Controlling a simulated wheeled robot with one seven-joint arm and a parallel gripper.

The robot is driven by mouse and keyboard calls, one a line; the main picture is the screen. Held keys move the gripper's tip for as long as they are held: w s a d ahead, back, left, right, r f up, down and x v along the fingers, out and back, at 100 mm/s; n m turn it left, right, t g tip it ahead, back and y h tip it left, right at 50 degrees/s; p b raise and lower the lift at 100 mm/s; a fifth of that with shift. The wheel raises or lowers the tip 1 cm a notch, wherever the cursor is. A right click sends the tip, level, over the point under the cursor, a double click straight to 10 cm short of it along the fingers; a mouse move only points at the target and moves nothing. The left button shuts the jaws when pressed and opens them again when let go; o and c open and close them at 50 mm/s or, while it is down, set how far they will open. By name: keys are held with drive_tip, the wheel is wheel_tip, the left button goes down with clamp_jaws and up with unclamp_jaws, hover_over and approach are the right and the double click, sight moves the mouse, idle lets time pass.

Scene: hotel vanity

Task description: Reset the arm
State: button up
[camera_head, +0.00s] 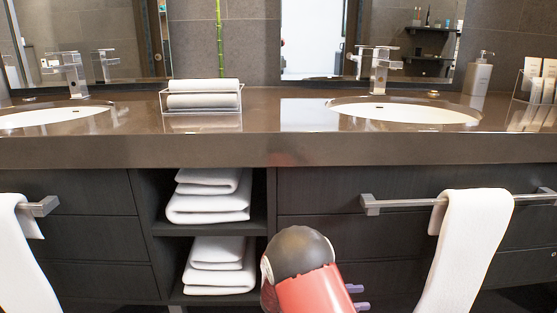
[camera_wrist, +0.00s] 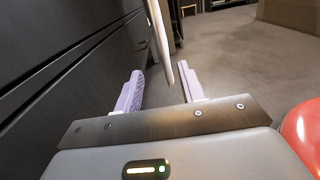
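My arm, red with a dark rounded joint, rises at the bottom middle of the head view, in front of the dark vanity cabinet (camera_head: 205,278). The purple fingers of my gripper (camera_head: 358,297) stick out to its right, below the counter. In the wrist view my gripper (camera_wrist: 161,88) has its two purple fingers spread apart, with nothing held between them. A pale hanging strip, which looks like a towel edge (camera_wrist: 159,38), shows beyond the fingers. Most of the gripper body is hidden in the head view.
A white towel (camera_head: 468,245) hangs on a metal bar at right, another (camera_head: 28,262) at left. Folded towels (camera_head: 210,203) fill open shelves. The counter (camera_head: 262,148) carries two sinks, a rolled-towel rack (camera_head: 202,99) and a dispenser (camera_head: 480,76). Open floor (camera_wrist: 235,65) lies right in the wrist view.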

drive_tip(key=s+d+r+m+g+y+p, duration=0.2)
drive_tip(key=s+d+r+m+g+y, duration=0.1)
drive_tip(key=s+r+m+y, duration=0.8)
drive_tip(key=s+a+r+m+t+y+p, duration=0.1)
drive_tip(key=s+a+r+m+t+y, duration=0.2)
drive_tip(key=s+r+t, duration=0.1)
drive_tip(key=s+a+r+m+t+y+p, duration=0.1)
drive_tip(key=s+a+r+m+t+y, duration=0.2)
drive_tip(key=s+r, duration=0.4)
drive_tip(key=shift+s+a+m+t+y, duration=0.4)
drive_tip(key=shift+s+a+m+t, duration=0.15)
drive_tip(key=shift+s, duration=0.55)
